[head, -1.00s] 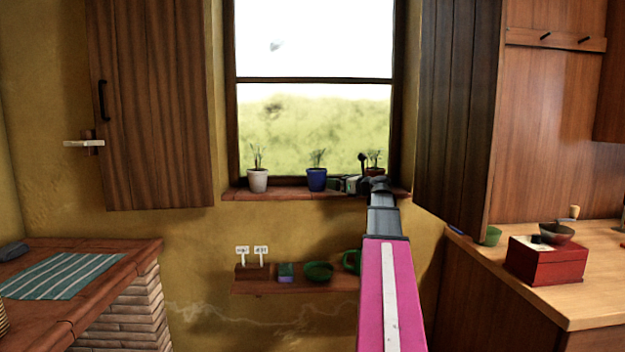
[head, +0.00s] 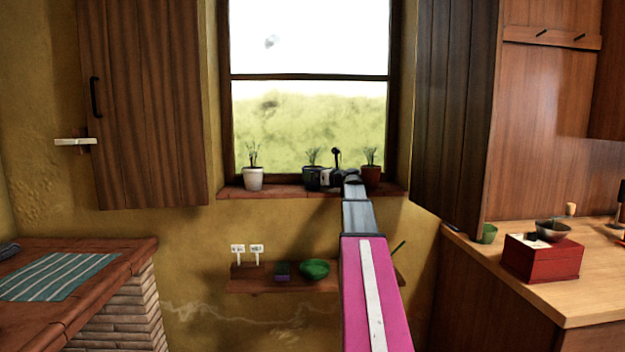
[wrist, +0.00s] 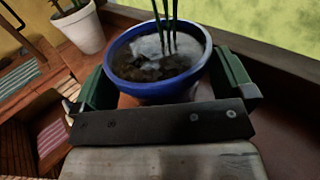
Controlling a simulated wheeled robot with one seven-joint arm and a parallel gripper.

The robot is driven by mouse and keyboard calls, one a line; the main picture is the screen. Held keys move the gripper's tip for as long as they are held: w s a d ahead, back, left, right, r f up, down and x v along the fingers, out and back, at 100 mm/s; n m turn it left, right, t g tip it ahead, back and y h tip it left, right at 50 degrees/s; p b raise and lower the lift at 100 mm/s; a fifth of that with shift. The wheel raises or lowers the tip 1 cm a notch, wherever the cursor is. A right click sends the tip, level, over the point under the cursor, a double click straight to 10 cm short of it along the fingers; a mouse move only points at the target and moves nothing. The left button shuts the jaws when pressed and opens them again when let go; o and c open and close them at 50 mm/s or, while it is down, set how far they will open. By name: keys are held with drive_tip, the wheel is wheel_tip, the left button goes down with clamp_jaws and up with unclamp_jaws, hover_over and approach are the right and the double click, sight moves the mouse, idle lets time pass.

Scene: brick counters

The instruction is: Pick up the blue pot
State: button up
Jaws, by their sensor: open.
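The blue pot (head: 311,178) stands upright on the window sill and looks dark in the head view. In the wrist view the blue pot (wrist: 160,84) fills the upper middle, with soil and thin green stems. My gripper (head: 325,178) is at the pot, reaching in from the right and front. In the wrist view my open gripper (wrist: 166,82) has one green finger on each side of the pot. The pot sits between the fingers. I cannot tell whether either finger touches it.
A white pot (head: 253,178) stands left on the sill (head: 270,192), and a reddish-brown pot (head: 371,175) stands right, close to my arm. Below is a shelf (head: 262,286) with a green bowl (head: 314,269). An open shutter (head: 455,115) flanks the window's right.

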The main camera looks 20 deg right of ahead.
drive_tip(key=shift+w+a, duration=0.25)
drive_tip(key=shift+w, duration=0.25)
drive_tip(key=c, duration=0.9)
drive_tip(key=shift+r, duration=0.1)
